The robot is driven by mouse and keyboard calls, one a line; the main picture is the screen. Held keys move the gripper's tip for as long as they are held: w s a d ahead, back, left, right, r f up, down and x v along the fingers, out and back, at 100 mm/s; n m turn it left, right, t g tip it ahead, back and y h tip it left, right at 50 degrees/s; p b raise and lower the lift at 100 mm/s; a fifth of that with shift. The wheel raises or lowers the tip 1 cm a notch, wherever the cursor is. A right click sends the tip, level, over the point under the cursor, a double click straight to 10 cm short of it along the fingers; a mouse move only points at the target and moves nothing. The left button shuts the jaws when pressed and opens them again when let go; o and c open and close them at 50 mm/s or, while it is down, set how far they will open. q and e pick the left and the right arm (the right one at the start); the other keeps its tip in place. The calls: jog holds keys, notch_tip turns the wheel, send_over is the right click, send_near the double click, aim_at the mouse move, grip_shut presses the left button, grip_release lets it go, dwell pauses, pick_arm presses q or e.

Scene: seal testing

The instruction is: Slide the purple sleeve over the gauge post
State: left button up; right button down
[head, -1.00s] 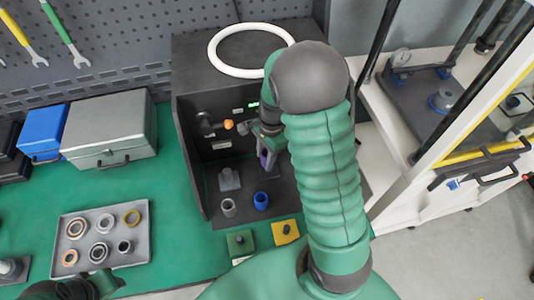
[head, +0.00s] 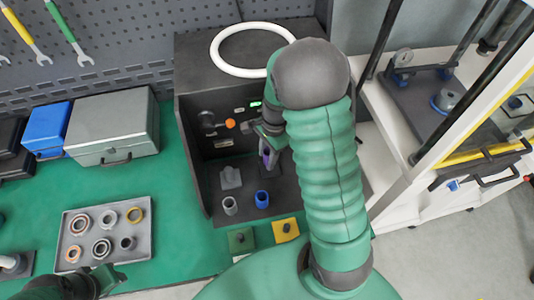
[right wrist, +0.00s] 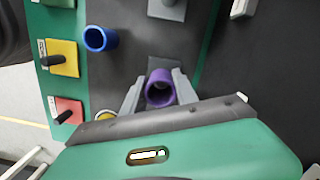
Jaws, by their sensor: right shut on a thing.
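The purple sleeve (right wrist: 160,88) is upright between the two grey fingers of my right gripper (right wrist: 158,92), its open end facing the wrist camera. In the head view the sleeve (head: 268,157) shows partly, inside the dark test box, with my right arm covering part of the area. A grey post on a square base (head: 231,178) stands on the box floor, left of the sleeve and apart from it; I take it to be the gauge post. Its base (right wrist: 167,9) shows at the top of the wrist view. My left gripper (head: 104,279) is at the bottom left; its fingers are unclear.
A blue sleeve (head: 262,198) and a grey sleeve (head: 230,206) stand near the front of the box (head: 196,165). Green (head: 241,241) and yellow (head: 286,230) blocks sit before it. A tray (head: 74,226) of several rings lies left. The box walls limit sideways room.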

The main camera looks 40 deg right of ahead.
jog(key=shift+d, duration=0.2)
jog(key=shift+p, duration=0.3)
jog(key=shift+f, duration=0.1)
dwell(0.3)
jog(key=shift+f, duration=0.25)
jog(key=c, duration=0.9)
grip_release()
jog(key=shift+r, duration=0.1)
notch_tip(320, 180, up, 5)
jog(key=p, duration=0.4)
jog(key=shift+p, duration=0.4)
